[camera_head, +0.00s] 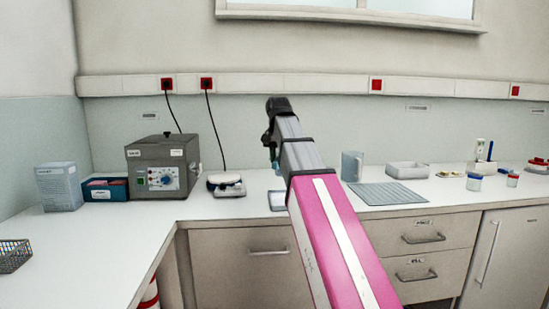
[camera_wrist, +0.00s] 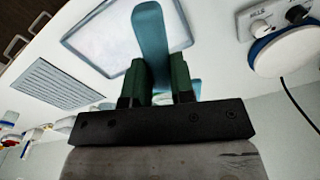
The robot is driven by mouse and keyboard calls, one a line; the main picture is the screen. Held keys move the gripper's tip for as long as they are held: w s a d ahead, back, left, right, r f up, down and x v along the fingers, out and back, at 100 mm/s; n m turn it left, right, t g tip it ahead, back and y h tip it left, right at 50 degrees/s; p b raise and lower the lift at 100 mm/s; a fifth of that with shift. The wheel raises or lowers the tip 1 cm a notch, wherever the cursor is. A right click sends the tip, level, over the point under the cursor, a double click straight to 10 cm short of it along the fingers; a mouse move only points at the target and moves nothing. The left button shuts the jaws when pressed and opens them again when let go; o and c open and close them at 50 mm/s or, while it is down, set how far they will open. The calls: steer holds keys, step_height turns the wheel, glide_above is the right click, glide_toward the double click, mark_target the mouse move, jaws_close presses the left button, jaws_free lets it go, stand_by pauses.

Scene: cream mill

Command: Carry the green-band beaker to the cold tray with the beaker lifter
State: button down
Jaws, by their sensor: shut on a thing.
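My gripper (camera_head: 270,140) is over the back counter, its jaws seen from behind in the wrist view (camera_wrist: 167,85). Its dark green fingers are shut on a teal, rounded, strap-like piece (camera_wrist: 150,35), which looks like the beaker lifter; a bit of it shows in the head view (camera_head: 273,156). A pale rectangular tray (camera_wrist: 120,38) with a grey rim lies on the counter beyond it and shows partly behind my arm in the head view (camera_head: 277,202). I cannot tell whether it is the cold tray. I cannot make out the green-band beaker in either view.
A ribbed grey mat (camera_head: 388,193), a blue-grey jug (camera_head: 352,166) and a white open box (camera_head: 407,170) stand to the right, with small banded jars (camera_head: 474,182) farther on. A white round-topped device (camera_head: 226,185) and a grey control box (camera_head: 162,168) stand left.

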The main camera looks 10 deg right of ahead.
steer(key=shift+s+d+f, duration=0.15)
steer(key=shift+s+d, duration=0.3)
steer(key=shift+d, duration=0.25)
steer(key=shift+s+d+f, duration=0.1)
steer(key=shift+s+d, duration=0.35)
steer(key=shift+d, duration=0.35)
steer(key=s+d, duration=0.1)
steer(key=d, duration=0.1)
steer(key=s+d+f, duration=0.1)
steer(key=d, duration=0.1)
steer(key=shift+s, duration=0.35)
steer(key=shift+f, duration=2.15)
steer(key=shift+s+d+f, duration=0.1)
steer(key=shift+s+f, duration=0.05)
steer(key=shift+f, duration=0.45)
steer(key=shift+s+f, duration=0.15)
steer(key=shift+f, duration=1.5)
stand_by(0.6)
